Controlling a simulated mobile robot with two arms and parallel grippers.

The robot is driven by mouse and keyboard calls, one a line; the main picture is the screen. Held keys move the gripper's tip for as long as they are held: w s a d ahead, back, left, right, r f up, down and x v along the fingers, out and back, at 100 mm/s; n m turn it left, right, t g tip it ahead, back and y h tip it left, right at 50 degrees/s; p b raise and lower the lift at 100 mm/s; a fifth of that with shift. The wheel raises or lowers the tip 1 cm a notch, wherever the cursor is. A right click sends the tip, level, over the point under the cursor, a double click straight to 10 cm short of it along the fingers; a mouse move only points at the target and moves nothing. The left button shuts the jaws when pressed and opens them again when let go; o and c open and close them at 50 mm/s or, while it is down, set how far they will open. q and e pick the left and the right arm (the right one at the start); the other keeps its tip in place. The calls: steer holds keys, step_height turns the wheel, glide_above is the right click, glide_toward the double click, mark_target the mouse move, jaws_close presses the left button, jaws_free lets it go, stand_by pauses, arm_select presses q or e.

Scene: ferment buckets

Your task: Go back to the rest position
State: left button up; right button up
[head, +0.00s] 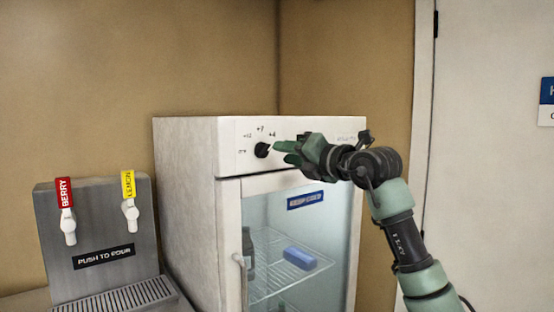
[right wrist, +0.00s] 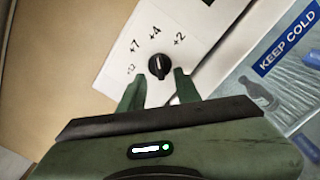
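My right gripper (head: 284,152) is raised in front of the control panel of a white fridge (head: 185,200), its fingertips close to the black dial (head: 262,150). In the right wrist view the two green fingers (right wrist: 158,90) are apart, with the dial (right wrist: 159,66) just beyond and between their tips. Nothing is held between the fingers. Whether a finger touches the dial I cannot tell. The panel carries the marks +2, +4, +7 and +12 around the dial. My left gripper is in neither view.
The fridge's glass door (head: 335,240) is shut, with a KEEP COLD label (head: 305,201); a blue item (head: 300,258) and a dark bottle (head: 248,250) are inside. A drink dispenser (head: 100,225) with BERRY and LEMON taps stands left. A white door (head: 490,180) is at right.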

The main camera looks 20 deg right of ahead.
steer(key=shift+v, duration=0.95)
